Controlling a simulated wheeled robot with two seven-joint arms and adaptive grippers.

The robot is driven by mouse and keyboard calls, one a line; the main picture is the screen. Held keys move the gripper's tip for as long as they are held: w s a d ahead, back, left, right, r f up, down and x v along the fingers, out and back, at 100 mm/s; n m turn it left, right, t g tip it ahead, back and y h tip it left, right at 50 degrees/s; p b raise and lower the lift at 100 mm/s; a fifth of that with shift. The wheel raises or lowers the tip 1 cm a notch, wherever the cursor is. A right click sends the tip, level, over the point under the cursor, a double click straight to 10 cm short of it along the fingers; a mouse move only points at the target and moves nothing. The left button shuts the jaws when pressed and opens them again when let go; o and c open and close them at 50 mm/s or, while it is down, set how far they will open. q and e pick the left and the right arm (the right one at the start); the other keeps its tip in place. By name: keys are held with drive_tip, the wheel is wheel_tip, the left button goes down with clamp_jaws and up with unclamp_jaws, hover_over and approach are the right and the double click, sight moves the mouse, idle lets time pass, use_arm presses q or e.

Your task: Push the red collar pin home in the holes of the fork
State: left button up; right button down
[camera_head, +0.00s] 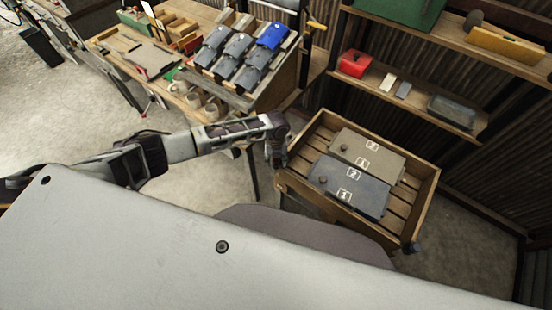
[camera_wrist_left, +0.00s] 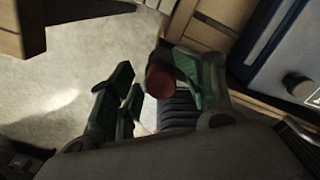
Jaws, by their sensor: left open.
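My left gripper (camera_head: 276,155) hangs beside the left corner of the wooden crate in the head view. In the left wrist view its green-padded fingers (camera_wrist_left: 155,88) are apart. A dull red round end (camera_wrist_left: 161,80), which looks like the red collar pin, shows between the fingers, closer to the right-hand one. I cannot tell whether it touches that finger. A dark ribbed part (camera_wrist_left: 180,108) lies just behind the red end. I cannot make out the fork or its holes, or how deep the pin sits. My right gripper is out of view.
The wooden crate (camera_head: 424,205) holds a grey-brown case (camera_head: 367,150) and a blue-grey case (camera_head: 348,188). A workbench with mugs (camera_head: 194,99) and sloped rows of grey and blue pieces (camera_head: 238,45) stands behind. Shelves (camera_head: 440,105) are at the right. Open floor lies left.

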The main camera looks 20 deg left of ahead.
use_arm(q)
drive_tip(key=shift+r, duration=0.15)
wheel_tip(320, 180, up, 12)
idle(0.7)
drive_tip(key=shift+d+f, duration=0.1)
drive_tip(key=shift+f, duration=0.1)
idle(0.8)
